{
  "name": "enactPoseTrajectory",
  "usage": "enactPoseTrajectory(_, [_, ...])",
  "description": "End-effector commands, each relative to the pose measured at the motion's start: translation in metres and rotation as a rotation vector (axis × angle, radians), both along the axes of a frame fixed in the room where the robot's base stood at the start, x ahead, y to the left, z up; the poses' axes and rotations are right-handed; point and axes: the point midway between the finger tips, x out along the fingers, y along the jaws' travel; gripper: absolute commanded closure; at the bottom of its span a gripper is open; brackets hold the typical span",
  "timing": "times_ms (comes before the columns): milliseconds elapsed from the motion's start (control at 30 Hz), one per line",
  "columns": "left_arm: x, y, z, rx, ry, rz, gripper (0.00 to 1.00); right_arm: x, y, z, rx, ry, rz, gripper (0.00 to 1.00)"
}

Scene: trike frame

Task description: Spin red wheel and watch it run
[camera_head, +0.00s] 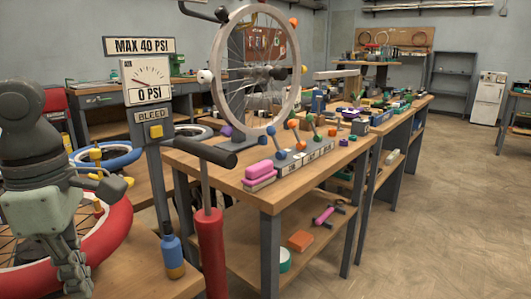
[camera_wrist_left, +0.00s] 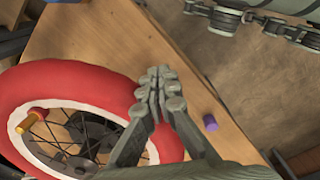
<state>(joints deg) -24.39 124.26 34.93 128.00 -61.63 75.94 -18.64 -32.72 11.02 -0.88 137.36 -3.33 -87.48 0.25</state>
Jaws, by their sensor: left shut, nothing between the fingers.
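The red wheel (camera_head: 112,232) lies at the lower left of the head view, partly hidden by my left arm. It fills the left of the left wrist view (camera_wrist_left: 95,85), with a white rim, dark spokes and an orange knob (camera_wrist_left: 30,123) on the rim. My left gripper (camera_head: 76,284) is in front of the wheel. In the wrist view its fingertips (camera_wrist_left: 160,84) are together, empty, over the tyre's edge; contact is unclear. Jointed grey metal parts at the top right of the wrist view look like my right gripper (camera_wrist_left: 262,20); its jaw state is unclear.
A small purple cylinder (camera_wrist_left: 210,123) stands on the wooden bench near its edge. A red pump (camera_head: 210,250) and a gauge post reading 0 PSI (camera_head: 147,80) stand beside the red wheel. A blue wheel (camera_head: 120,160) lies behind. Another bench (camera_head: 215,160) carries a large upright wheel (camera_head: 225,45).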

Motion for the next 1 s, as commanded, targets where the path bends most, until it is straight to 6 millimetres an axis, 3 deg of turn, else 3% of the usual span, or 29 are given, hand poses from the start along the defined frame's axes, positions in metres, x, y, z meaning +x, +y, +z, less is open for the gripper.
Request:
enactPoseTrajectory(367, [-0.001, -0.002, -0.001, 0.0, -0.001, -0.001, 1.0, 0.001, 0.0, -0.001, 0.002, -0.003, 0.0, 0.46])
enactPoseTrajectory(1000, [-0.019, -0.023, 0.0, 0.001, -0.001, 0.0, 1.0, 0.0, 0.0, -0.016, 0.0, 0.0, 0.0, 0.46])
